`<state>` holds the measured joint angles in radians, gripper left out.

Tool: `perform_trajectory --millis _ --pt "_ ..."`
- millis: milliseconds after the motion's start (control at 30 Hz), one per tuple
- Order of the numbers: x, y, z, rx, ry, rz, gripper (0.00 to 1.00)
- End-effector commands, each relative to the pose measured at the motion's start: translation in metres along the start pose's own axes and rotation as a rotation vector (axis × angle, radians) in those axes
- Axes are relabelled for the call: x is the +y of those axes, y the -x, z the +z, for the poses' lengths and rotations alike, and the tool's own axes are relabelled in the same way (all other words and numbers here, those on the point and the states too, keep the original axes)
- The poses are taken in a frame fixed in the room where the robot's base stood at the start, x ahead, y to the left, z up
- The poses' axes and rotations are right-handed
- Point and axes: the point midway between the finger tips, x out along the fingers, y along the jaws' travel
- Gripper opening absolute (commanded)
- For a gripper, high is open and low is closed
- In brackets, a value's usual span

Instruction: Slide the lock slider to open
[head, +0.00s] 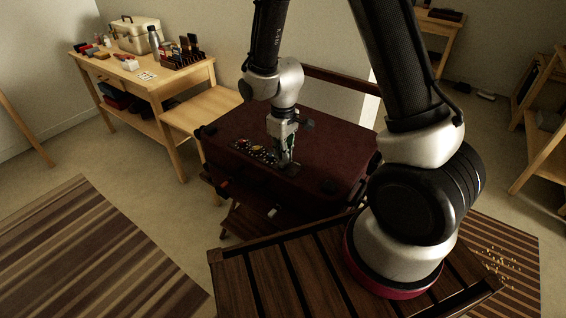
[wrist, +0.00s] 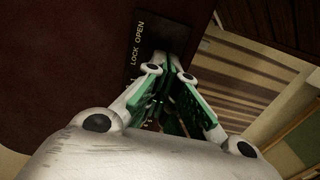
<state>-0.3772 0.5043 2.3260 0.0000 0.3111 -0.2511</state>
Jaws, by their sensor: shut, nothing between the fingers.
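A dark red suitcase (head: 318,143) lies on a dark wooden stand, and its top fills the left of the wrist view (wrist: 60,70). A black lock plate (wrist: 145,48) with the words LOCK and OPEN is set near its edge. My gripper (head: 284,160) points down at the suitcase's near edge. In the wrist view my gripper (wrist: 168,62) is shut, with its fingertips over the plate beside the lettering. The slider itself is hidden behind the fingers. I cannot tell whether the fingertips touch it.
A wooden bench (head: 150,75) with a case, a bottle and small items stands at the back left. A lower wooden table (head: 200,112) adjoins the suitcase's left side. A striped rug (head: 80,250) lies at the front left. Shelves (head: 540,130) stand at the right.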

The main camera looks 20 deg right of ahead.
Motion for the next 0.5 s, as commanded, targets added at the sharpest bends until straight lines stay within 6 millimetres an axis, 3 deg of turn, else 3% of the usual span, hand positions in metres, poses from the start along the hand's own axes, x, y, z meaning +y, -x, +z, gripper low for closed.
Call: perform_trajectory --millis 500 --pt "0.0000 -0.0080 0.0001 -0.001 0.000 0.000 0.00"
